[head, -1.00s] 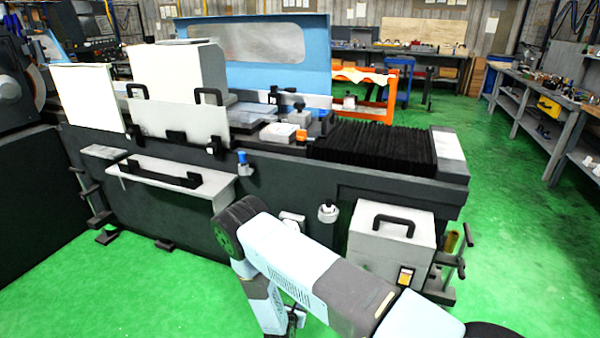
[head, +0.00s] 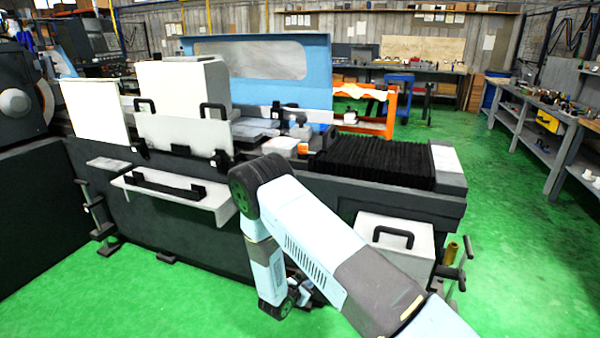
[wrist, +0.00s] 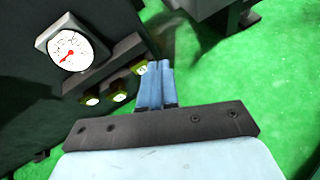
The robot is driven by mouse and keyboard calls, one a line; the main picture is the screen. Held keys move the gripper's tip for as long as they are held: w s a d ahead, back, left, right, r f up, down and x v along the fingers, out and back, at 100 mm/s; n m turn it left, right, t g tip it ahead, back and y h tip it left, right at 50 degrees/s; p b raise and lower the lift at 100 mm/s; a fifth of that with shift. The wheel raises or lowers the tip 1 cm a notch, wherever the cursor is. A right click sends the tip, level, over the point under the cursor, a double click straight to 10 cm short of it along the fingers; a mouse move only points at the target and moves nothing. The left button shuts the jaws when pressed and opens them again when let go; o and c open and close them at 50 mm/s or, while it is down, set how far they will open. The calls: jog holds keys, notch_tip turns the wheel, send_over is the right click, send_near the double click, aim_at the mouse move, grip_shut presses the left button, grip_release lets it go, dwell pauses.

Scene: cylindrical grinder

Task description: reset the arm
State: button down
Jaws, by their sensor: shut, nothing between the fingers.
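My gripper (wrist: 155,84) shows in the wrist view, its two blue-grey fingers together and nothing between them. It points past the dark side of the grinder, over the green floor. In the head view my arm is folded in front of the grinder (head: 330,206), and the arm hides the fingers or leaves them too small to make out. A round white gauge with a red needle (wrist: 72,52) is on the machine side to the left of my gripper.
A white shelf with a black handle (head: 175,192) juts from the grinder's front. A white box with a black handle (head: 395,243) stands at its right end, partly behind my arm. Green floor (head: 530,270) is clear at the right. A bench (head: 545,115) lines the right wall.

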jog(key=w+d+r+m+g+h, duration=0.15)
jog(key=d+r+m, duration=0.25)
jog(key=r, duration=0.7)
jog(key=d+r+m+g+h, duration=0.15)
jog(key=d+r+m, duration=0.25)
jog(key=r, duration=0.6)
jog(key=s+d+r+m+g+y, duration=0.1)
jog(key=s+d+r+m+g, duration=0.2)
jog(key=r, duration=0.5)
jog(key=s+d+r+m+g, duration=0.1)
jog(key=s+d+r+m, duration=0.25)
jog(key=d+r, duration=0.35)
jog(key=s+d+r+m+g+y, duration=0.1)
jog(key=s+d+r+m+y, duration=0.15)
jog(key=s+r, duration=0.45)
jog(key=s+d+r+m+y, duration=0.2)
jog(key=s+r+m, duration=0.2)
jog(key=s+r, duration=0.3)
jog(key=s+a+r+m+t+y, duration=0.1)
jog(key=s+r+m+y, duration=0.1)
jog(key=s, duration=0.5)
jog(key=s+a+r+m+t+y, duration=0.1)
jog(key=s+r+m+t+y, duration=0.1)
jog(key=s+r, duration=0.4)
jog(key=shift+s+r+m+y, duration=0.3)
jog(key=shift+s+m, duration=0.6)
jog(key=shift+s, duration=0.4)
